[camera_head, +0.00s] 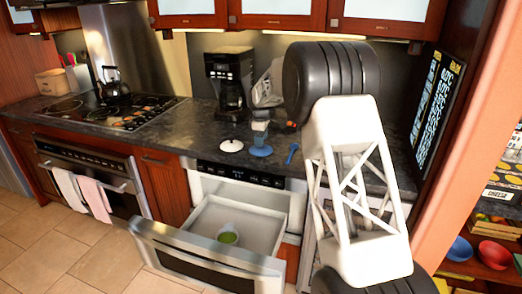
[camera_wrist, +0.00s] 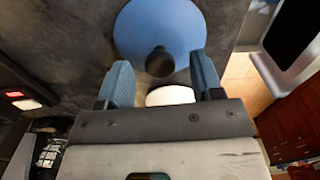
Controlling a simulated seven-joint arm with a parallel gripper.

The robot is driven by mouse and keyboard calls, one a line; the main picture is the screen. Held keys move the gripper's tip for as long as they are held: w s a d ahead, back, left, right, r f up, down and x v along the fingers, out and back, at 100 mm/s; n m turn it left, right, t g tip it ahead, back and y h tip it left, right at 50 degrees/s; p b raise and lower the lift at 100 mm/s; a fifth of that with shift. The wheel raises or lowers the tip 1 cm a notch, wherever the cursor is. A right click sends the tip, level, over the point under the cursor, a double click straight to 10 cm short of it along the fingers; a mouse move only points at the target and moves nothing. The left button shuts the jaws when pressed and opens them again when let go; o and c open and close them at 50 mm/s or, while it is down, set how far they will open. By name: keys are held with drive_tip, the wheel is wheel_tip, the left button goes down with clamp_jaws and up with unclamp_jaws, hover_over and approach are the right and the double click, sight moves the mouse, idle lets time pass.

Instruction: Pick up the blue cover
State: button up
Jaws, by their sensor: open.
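The blue cover (camera_head: 260,152) lies on the dark countertop, right of a white lid (camera_head: 231,146). In the wrist view the cover (camera_wrist: 185,20) is a round blue disc with a dark knob. A white round thing (camera_wrist: 170,96) shows partly behind the gripper's body.
The microwave drawer (camera_head: 205,257) stands open below the counter, with a bowl (camera_head: 228,234) holding something green inside. A black coffee maker (camera_head: 229,80) stands behind. A stove with a kettle (camera_head: 112,85) is at left.

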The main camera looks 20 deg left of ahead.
drive_tip(key=shift+f, duration=0.8)
drive_tip(key=c, duration=1)
drive_tip(key=shift+r, duration=0.15)
drive_tip(key=shift+r, duration=1.6)
drive_tip(key=shift+s+d+r, duration=0.25)
drive_tip(key=shift+s+d, duration=1.05)
drive_tip(key=shift+s, duration=1.05)
drive_tip(key=shift+s+d+r, duration=0.25)
drive_tip(key=shift+s+d, duration=1.05)
drive_tip(key=shift+s, duration=1)
drive_tip(key=shift+s+d+r, duration=0.25)
drive_tip(key=shift+s+d, duration=1.05)
drive_tip(key=shift+s, duration=1.05)
